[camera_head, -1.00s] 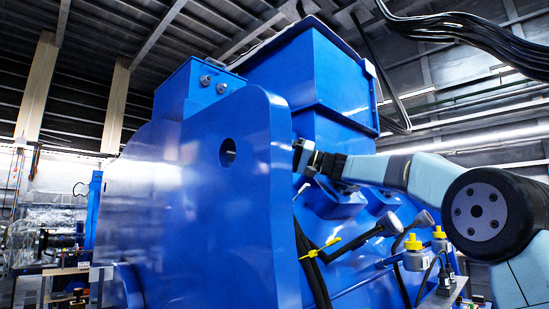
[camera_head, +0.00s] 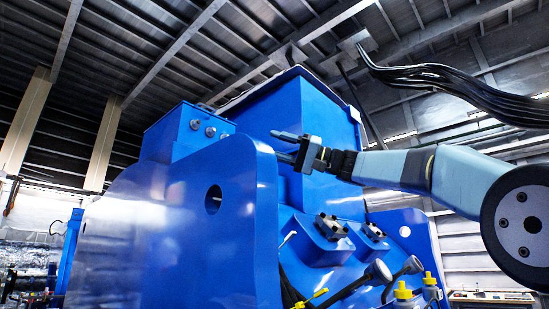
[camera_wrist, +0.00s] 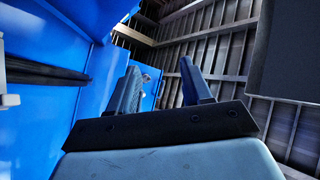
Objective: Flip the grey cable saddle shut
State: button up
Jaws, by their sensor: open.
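I cannot pick out the grey cable saddle for certain. Two small grey and dark metal fittings, a left one (camera_head: 331,227) and a right one (camera_head: 374,231), sit on sloped blue pads on the motor's side; I cannot tell whether either is the saddle. My gripper (camera_head: 283,146) is open and empty, its fingers pointing left in the head view, above and left of these fittings. In the wrist view my gripper (camera_wrist: 160,82) shows two spread fingers with nothing between them. A black cable (camera_wrist: 45,75) runs along a blue face at the left there.
The large blue motor housing (camera_head: 150,235) fills the middle of the head view. Grey round-headed parts (camera_head: 378,270) and yellow-capped bottles (camera_head: 403,291) are at lower right. A black cable bundle (camera_head: 455,88) hangs at upper right. Open room lies above the motor.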

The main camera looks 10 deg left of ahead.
jog(key=shift+s+d+r, duration=0.15)
jog(key=shift+s+d, duration=0.05)
jog(key=shift+s, duration=0.1)
